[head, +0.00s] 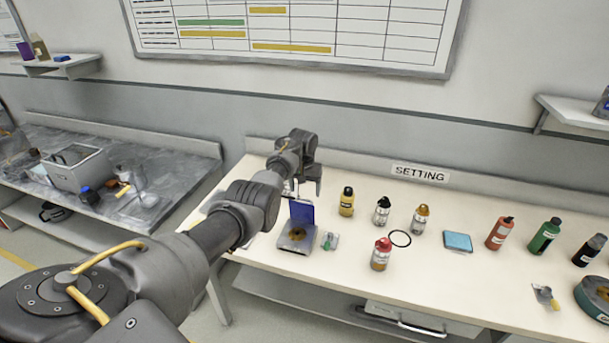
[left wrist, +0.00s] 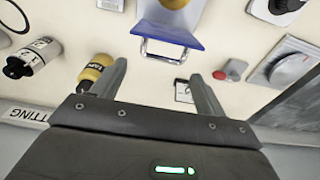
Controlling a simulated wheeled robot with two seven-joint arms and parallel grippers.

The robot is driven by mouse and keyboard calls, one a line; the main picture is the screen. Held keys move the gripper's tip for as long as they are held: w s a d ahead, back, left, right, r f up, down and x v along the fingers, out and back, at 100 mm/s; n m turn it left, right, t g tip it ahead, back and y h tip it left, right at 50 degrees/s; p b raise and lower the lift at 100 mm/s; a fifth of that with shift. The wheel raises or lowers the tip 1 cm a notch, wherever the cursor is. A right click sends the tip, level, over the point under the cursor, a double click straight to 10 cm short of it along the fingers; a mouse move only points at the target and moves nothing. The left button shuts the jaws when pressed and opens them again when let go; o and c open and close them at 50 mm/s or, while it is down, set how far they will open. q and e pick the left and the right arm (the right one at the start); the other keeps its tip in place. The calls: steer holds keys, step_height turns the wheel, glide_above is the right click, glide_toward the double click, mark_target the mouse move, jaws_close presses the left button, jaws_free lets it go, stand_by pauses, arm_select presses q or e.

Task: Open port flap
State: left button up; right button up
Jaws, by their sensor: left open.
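The port flap (head: 301,213) is a blue panel standing up at the back of a small grey box (head: 292,245) on the white table. A brown-gold port shows in front of it. In the left wrist view the blue flap (left wrist: 180,32) is at the top middle, with a metal loop handle (left wrist: 164,56) on its edge. My left gripper (head: 305,190) is just behind and above the flap. In the left wrist view the fingers of my left gripper (left wrist: 160,78) are spread and empty, with the handle ahead of them, apart. My right gripper is out of view.
A yellow bottle (head: 346,202) stands just right of the flap; it is near one finger in the wrist view. A small clear-and-green piece (head: 329,241) lies beside the box. Several bottles, a black ring (head: 400,238) and a blue pad (head: 458,242) are farther right.

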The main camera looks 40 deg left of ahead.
arm_select(q)
steer(key=r, duration=0.6)
steer(key=shift+s+d+b, duration=0.15)
steer(key=shift+s+b, duration=0.15)
steer(key=shift+b, duration=0.05)
